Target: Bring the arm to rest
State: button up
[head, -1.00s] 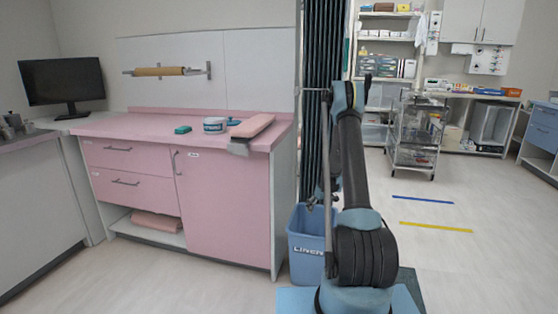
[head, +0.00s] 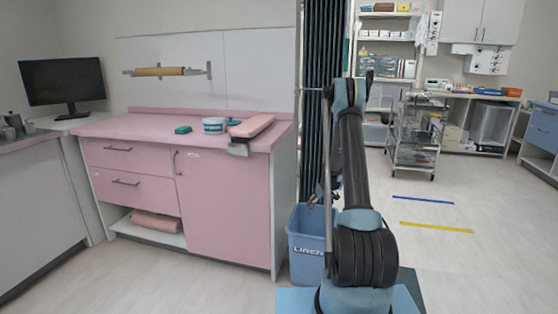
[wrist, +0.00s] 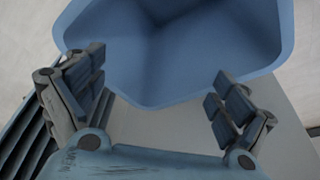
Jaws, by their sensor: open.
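My gripper (wrist: 160,100) is open and empty in the wrist view, its two fingers spread wide apart. Beyond the fingers is the blue linen bin (wrist: 265,50), seen from above with its mouth open; the part of its inside that shows looks empty. In the head view my arm stands upright at centre right, and my gripper (head: 312,202) hangs small and partly hidden beside it, over the blue bin (head: 304,262).
A pink-topped cabinet (head: 226,215) stands left, with a white and teal tub (head: 214,125), a teal item (head: 183,130) and a pink padded item (head: 252,126) on top. A dark curtain (head: 318,90) hangs behind the bin. A wire trolley (head: 416,140) stands farther back; the floor at right is clear.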

jog(key=a+r, duration=0.1)
jog(key=r, duration=1.3)
jog(key=a+r, duration=0.2)
jog(key=r, duration=1.3)
jog(key=shift+a, duration=0.3)
dwell(1.1)
dwell(0.4)
